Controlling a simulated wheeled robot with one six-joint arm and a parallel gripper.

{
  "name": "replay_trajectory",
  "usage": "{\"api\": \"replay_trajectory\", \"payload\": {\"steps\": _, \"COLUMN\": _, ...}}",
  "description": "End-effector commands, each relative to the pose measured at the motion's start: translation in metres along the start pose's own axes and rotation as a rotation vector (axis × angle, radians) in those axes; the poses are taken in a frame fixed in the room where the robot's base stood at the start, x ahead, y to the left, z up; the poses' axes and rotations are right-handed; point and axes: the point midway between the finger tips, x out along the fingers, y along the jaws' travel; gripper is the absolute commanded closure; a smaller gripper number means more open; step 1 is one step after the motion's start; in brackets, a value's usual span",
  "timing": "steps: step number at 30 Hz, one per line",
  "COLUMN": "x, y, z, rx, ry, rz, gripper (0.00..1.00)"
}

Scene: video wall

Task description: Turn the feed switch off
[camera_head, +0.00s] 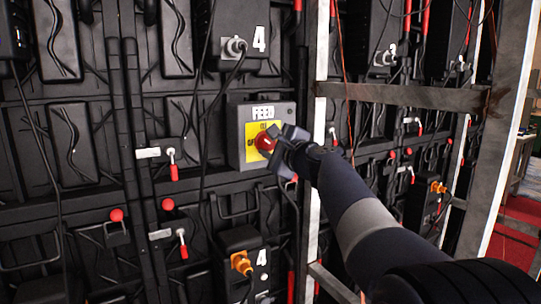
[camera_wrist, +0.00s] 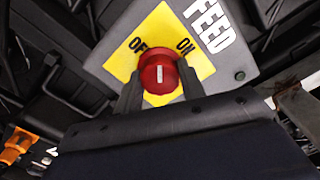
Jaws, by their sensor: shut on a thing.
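The feed switch is a red round knob (camera_head: 265,142) on a yellow plate (camera_head: 248,150), on a grey box (camera_head: 236,157) marked FEED. In the wrist view the knob (camera_wrist: 158,75) sits between the two dark fingers of my gripper (camera_wrist: 160,88), which is shut on it from both sides. The white line on the knob points straight up in that view, between the OFF label (camera_wrist: 138,46) at upper left and the ON label (camera_wrist: 184,46) at upper right. In the head view my gripper (camera_head: 275,143) reaches in from the right and covers part of the plate.
Black panel backs with cables surround the box. A cable (camera_head: 208,125) hangs just left of it. Red-handled latches (camera_head: 172,165) and an orange plug (camera_head: 241,263) are nearby. A metal frame post (camera_head: 317,110) stands close to the right, beside my arm.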

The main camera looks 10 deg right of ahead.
Motion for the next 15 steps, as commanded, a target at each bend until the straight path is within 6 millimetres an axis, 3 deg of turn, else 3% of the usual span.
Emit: {"api": "replay_trajectory", "payload": {"steps": 15, "x": 0.0003, "y": 0.0039, "z": -0.0015, "rx": -0.468, "ry": -0.001, "rz": 0.001, "gripper": 0.85}}
